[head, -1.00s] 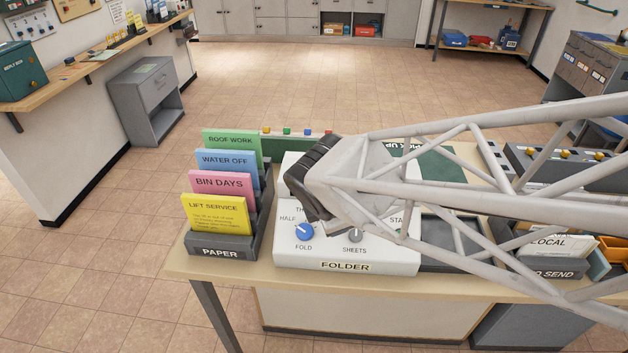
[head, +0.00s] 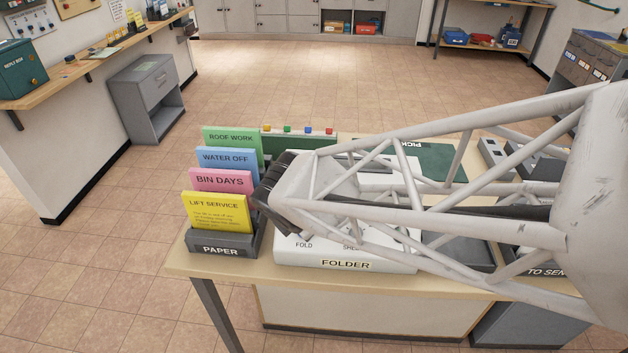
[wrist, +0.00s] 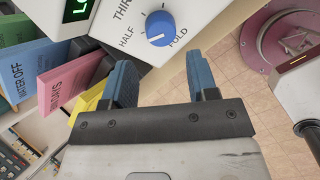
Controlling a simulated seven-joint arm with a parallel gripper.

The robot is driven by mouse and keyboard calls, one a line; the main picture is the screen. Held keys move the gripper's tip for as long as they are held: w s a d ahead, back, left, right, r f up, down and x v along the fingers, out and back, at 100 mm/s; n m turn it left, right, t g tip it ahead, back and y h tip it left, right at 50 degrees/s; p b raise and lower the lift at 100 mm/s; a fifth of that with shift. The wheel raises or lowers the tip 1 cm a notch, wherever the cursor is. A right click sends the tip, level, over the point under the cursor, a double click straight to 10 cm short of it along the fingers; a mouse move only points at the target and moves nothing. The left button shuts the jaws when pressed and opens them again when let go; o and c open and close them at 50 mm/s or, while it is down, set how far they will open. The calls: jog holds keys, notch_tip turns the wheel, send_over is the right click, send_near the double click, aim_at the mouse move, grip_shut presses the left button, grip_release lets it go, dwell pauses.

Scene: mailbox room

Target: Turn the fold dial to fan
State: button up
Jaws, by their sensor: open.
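The fold dial is a blue knob (wrist: 160,28) with a white pointer mark on the white folder panel. In the wrist view the words THIRD, HALF and FOLD show around it, and the pointer mark sits on its lower left, roughly toward HALF. A fan label is not in view. In the head view my arm hides the knob; the folder (head: 345,264) shows its front edge. My gripper (wrist: 164,78) is open and empty, its two blue fingers pointing toward the panel, with the knob beyond them and apart from them.
The paper rack (head: 221,250) with yellow, pink, blue and green stacks stands close to the left of the folder. A green display (wrist: 80,8) is on the panel. A green mat (head: 440,162) lies behind my arm. Open floor lies left of the table.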

jog(key=shift+x, duration=3.7)
jog(key=c, duration=0.7)
jog(key=shift+o, duration=0.2)
